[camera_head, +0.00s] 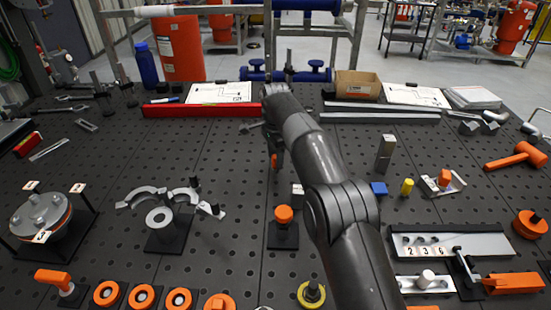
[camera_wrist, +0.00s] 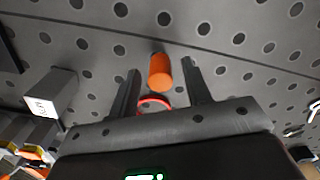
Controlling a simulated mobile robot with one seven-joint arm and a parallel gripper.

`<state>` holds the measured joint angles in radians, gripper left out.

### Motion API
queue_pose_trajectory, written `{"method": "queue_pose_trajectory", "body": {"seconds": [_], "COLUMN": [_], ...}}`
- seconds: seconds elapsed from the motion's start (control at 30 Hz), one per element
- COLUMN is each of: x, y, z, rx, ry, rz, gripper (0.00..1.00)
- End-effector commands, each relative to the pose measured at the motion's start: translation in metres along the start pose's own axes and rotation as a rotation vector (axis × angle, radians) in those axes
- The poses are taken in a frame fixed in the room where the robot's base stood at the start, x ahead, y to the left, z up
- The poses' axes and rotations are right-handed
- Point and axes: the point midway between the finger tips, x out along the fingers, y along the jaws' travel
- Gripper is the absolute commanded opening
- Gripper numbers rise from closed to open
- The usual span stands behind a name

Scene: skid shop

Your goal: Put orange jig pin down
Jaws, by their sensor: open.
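The orange jig pin (camera_wrist: 160,72) is a short cylinder between the two fingers of my gripper (camera_wrist: 164,90) in the wrist view, with visible gaps on both sides. A red-orange ring shows at its near end, by the palm. In the head view the pin (camera_head: 274,160) is a small orange spot under my gripper (camera_head: 271,145), at the dark perforated table. My gripper is open and points down around the pin. My arm and hand hide part of this spot in the head view, and I cannot tell exactly how the pin's lower end meets the table.
A small block with a white label (camera_head: 298,190) and an orange-knobbed fixture (camera_head: 283,214) stand nearer. A steel block (camera_head: 385,153), blue block (camera_head: 378,188) and yellow pin (camera_head: 407,187) are at right. A red bar (camera_head: 200,110) lies behind.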

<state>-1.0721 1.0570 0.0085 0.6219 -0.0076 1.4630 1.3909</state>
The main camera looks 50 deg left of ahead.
Motion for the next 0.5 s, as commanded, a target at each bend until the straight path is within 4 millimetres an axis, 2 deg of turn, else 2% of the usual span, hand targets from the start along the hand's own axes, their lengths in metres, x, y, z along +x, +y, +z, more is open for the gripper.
{"method": "queue_pose_trajectory", "body": {"seconds": [0.27,0.5], "x": [-0.046,-0.063], "y": [-0.001,-0.001], "z": [0.000,0.000], "rx": [0.000,0.000], "ry": [0.001,0.000], "rz": [-0.003,-0.002], "gripper": [0.45,0.45]}}
